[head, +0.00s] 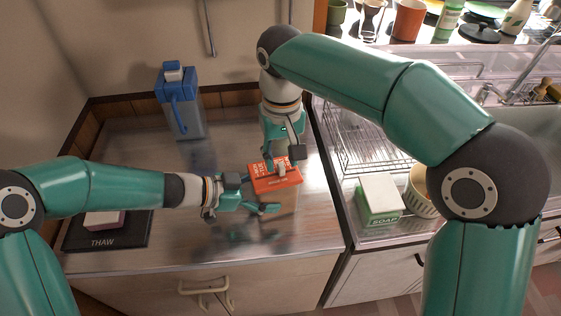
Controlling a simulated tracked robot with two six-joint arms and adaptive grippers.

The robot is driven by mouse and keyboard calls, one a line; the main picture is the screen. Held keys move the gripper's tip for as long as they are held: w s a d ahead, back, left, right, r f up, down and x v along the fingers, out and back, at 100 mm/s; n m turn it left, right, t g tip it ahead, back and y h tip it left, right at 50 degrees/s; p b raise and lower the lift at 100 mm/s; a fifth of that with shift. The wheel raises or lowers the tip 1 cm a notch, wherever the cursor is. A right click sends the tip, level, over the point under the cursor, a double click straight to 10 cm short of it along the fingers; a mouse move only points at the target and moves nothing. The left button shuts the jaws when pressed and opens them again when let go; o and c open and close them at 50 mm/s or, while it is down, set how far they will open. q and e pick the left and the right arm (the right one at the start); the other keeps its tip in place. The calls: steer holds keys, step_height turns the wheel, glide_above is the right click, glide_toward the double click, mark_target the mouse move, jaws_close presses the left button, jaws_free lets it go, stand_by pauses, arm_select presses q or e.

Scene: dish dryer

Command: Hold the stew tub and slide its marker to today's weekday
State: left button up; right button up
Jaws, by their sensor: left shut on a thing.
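The stew tub (283,199) stands on the metal counter, with a translucent body and an orange-red lid (276,183) bearing small white lettering. A small pale marker (281,169) shows on the lid toward its far side. The lettering is too small to read, so I cannot tell which weekday the marker is at. My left gripper (256,194) comes from the left and is shut on the stew tub. My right gripper (282,158) points down from behind at the far part of the lid, close to the marker. Its fingertips are partly hidden, and I cannot tell whether they touch the marker.
A blue-lidded jug (181,104) stands at the back of the counter. A dark mat (106,242) marked THAW lies at left, with a pale block partly behind my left arm. A soap box (379,199) and a drying rack (367,150) are at right. The counter's front is clear.

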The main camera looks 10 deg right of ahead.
steer(key=shift+f, duration=1.1)
jaws_close()
